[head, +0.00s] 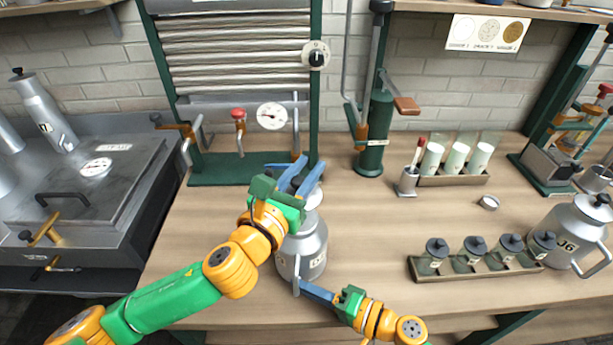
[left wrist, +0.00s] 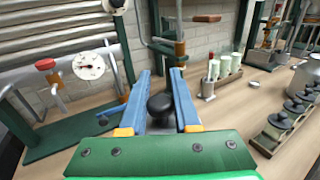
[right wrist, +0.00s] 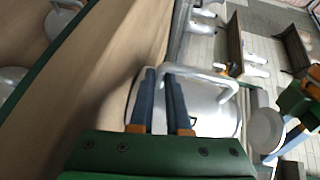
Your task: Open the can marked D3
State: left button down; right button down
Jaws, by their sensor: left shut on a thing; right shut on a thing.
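A grey metal can (head: 309,247) stands at the middle of the bench. Its label is partly turned away and I cannot read it for sure. My left gripper (head: 297,178) is above it, shut on the black knob (left wrist: 160,106) of its round pale lid (head: 313,198). The lid also shows in the right wrist view (right wrist: 267,130); I cannot tell whether it is seated or slightly raised. My right gripper (head: 302,287) is low at the can's front, shut on its side handle (right wrist: 205,78). The can's mouth is hidden.
A second can (head: 574,232) with a black knob stands at the right. A green press (head: 374,135) and a gauge stand (head: 235,168) are behind. Bench between can and rack is clear.

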jog(key=c, duration=0.8)
grip_release()
jog(key=shift+f, duration=0.1)
pick_arm(q)
notch_tip(320, 180, down, 2)
jog(key=shift+f+b, duration=0.25)
jog(key=shift+b, duration=1)
jog(key=shift+f, duration=0.1)
pick_arm(e)
jog(key=v, duration=1.2)
